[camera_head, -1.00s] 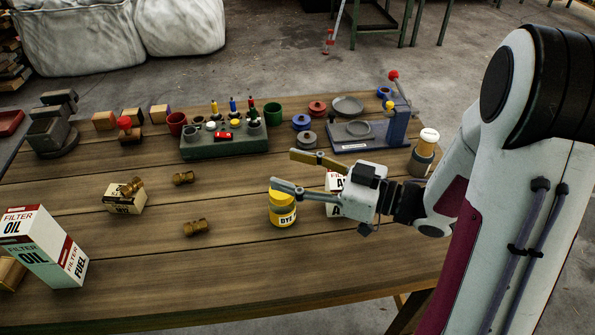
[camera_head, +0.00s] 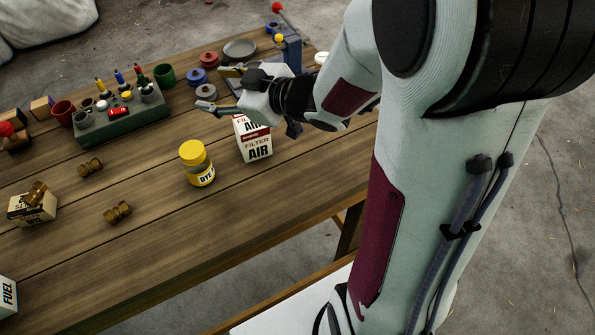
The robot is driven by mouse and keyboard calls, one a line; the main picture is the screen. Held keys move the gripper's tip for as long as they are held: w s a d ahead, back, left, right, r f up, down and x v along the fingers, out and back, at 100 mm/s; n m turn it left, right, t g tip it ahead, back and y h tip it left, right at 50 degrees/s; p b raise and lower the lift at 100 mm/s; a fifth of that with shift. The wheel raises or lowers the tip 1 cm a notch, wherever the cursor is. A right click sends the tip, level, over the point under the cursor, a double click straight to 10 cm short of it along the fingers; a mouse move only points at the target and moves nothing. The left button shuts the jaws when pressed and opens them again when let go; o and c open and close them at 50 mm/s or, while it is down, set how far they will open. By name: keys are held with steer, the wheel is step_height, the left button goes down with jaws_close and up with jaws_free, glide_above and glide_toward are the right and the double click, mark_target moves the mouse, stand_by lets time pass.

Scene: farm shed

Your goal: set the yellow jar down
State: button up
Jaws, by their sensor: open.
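The yellow jar (camera_head: 197,163) stands upright on the wooden table (camera_head: 165,222). It has a yellow lid and a label reading DYE. My gripper (camera_head: 219,90) is open and empty, above and behind the jar, apart from it. Its two fingers point left, spread wide.
A FILTER AIR box (camera_head: 254,139) stands just right of the jar, below my gripper. Brass fittings (camera_head: 117,212) lie to the left. A green block with bottles and knobs (camera_head: 119,117) and blue and red rings (camera_head: 197,76) are behind. The table front is clear.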

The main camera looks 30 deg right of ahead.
steer(key=s+d+r+m+g+h, duration=0.2)
steer(key=s+d+r+m+h, duration=0.35)
steer(key=s+d+h, duration=0.3)
steer(key=s+a+f+m+g+y, duration=0.1)
steer(key=s+a+g, duration=0.1)
steer(key=s, duration=0.7)
steer(key=s+a+f+m+g+y, duration=0.1)
steer(key=s+a, duration=0.3)
steer(key=s, duration=0.6)
steer(key=shift+f+m+g, duration=0.45)
steer(key=shift+m+g, duration=0.3)
steer(key=shift+g, duration=0.05)
